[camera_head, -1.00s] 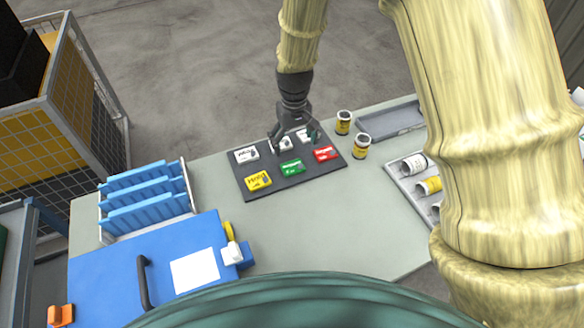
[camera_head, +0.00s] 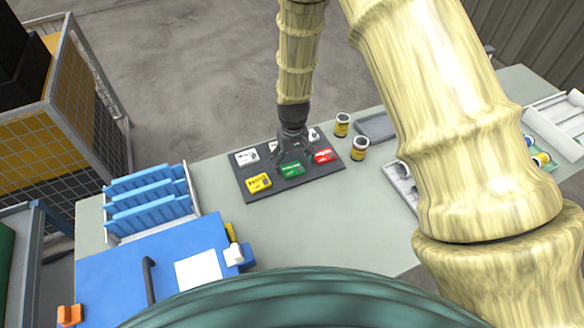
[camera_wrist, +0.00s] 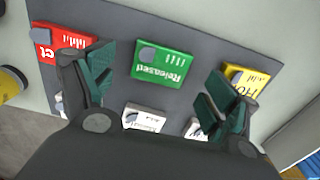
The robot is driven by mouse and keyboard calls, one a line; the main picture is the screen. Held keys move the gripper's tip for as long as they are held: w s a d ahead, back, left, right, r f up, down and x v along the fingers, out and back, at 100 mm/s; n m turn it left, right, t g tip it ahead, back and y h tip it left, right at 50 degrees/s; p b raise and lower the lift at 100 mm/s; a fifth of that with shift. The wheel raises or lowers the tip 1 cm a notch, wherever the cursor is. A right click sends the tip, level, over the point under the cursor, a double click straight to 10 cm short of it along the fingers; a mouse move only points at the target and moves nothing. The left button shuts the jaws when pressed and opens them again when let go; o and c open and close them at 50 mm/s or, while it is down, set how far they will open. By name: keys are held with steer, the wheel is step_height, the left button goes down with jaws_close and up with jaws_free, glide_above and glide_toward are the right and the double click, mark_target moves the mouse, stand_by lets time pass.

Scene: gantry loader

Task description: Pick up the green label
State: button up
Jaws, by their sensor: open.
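The green label (camera_head: 291,169) lies on a dark mat (camera_head: 262,200), in the front row between a yellow label (camera_head: 258,183) and a red label (camera_head: 324,155). In the wrist view the green label (camera_wrist: 161,63) reads "Released" and sits between my two spread fingers, a little beyond their tips. My gripper (camera_head: 291,158) is open and empty, just above and behind the green label in the head view; the wrist view also shows my gripper (camera_wrist: 155,92). No contact with the label can be made out.
White labels (camera_head: 246,156) lie in the mat's back row, partly hidden by my gripper. A blue rack (camera_head: 150,200) and a blue lidded box (camera_head: 120,270) stand left. The bench in front of the mat is clear.

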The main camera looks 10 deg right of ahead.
mark_target(293, 170)
steer(key=shift+f+p, duration=0.4)
steer(key=shift+f, duration=1)
steer(key=shift+c, duration=0.3)
steer(key=c, duration=1)
